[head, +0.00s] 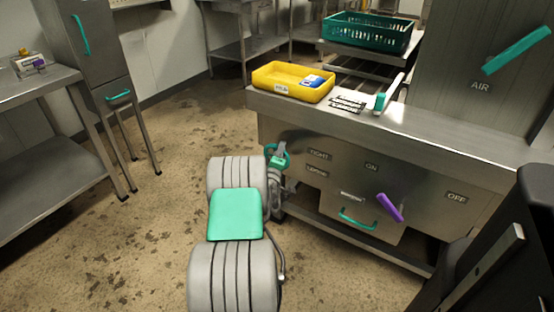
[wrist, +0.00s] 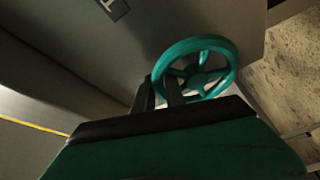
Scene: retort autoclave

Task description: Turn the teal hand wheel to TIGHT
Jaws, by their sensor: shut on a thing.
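The teal hand wheel (wrist: 229,51) is a spoked ring on the steel front panel in the wrist view. It shows small and partly covered beyond my arm in the head view (head: 287,150). My gripper (wrist: 160,84) has its two dark fingers at the left part of the wheel's rim, shut on it. The fingers hide that piece of rim. In the head view my gripper (head: 277,161) is at the wheel, in front of the panel. The TIGHT label (head: 319,155) is on the panel just right of the wheel, with another label below it.
A purple lever (head: 390,207) and a teal drawer-type handle (head: 357,220) are on the same panel to the right. A yellow tray (head: 275,79) stands on the counter (head: 420,125) above. A steel table (head: 50,150) is at the left, with open floor between.

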